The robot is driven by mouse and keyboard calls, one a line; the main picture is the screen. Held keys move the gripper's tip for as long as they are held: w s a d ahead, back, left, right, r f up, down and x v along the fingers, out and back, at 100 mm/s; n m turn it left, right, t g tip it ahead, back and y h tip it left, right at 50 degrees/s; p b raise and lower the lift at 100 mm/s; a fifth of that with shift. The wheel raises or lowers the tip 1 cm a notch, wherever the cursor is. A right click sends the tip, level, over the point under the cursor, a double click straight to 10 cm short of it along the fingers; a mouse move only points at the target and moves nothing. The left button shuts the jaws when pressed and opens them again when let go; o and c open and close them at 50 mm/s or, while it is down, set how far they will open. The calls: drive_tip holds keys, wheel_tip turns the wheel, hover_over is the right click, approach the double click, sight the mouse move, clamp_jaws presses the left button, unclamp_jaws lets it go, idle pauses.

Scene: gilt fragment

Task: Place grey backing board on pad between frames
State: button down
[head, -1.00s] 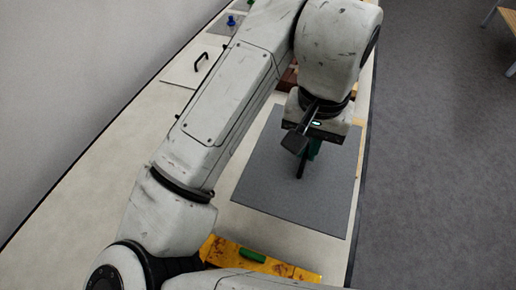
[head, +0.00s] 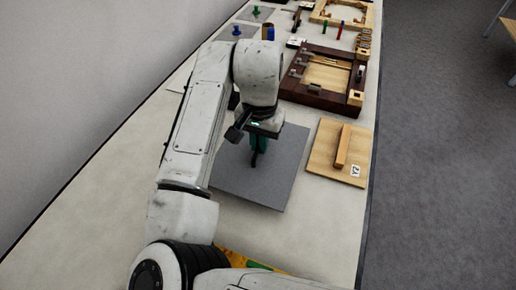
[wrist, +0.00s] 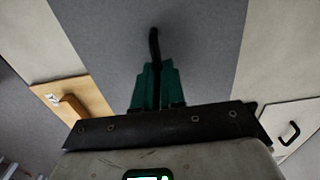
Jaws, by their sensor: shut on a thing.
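The grey backing board (head: 240,190) is a flat dark-grey sheet below my gripper, left of a plywood board. It fills the middle of the wrist view (wrist: 205,50). My gripper (head: 259,152) is shut on the board's black upright handle (wrist: 154,45), between green fingers in the wrist view. I cannot tell how high the board is above the bench. A dark wooden frame (head: 286,85) and a pale wooden frame (head: 318,14) stand farther back. I cannot make out the pad between them; small items crowd that area.
The plywood board (head: 322,158) with a wooden bar lies to the right. Blue and green knobbed pieces stand at the back left. A white panel with a black handle shows in the wrist view (wrist: 305,115). The yellow item (head: 235,256) is near my base. Bare bench (head: 320,215) lies front right.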

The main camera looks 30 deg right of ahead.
sight(258, 151)
drive_tip(key=shift+w+f, duration=0.25)
drive_tip(key=shift+f, duration=0.05)
drive_tip(key=shift+f+p, duration=0.3)
drive_tip(key=shift+f, duration=1.25)
drive_tip(key=c, duration=1.2)
unclamp_jaws()
drive_tip(key=shift+f, duration=0.1)
wheel_tip(258, 151, up, 12)
drive_tip(key=shift+r+b, duration=0.15)
drive_tip(key=shift+b, duration=0.2)
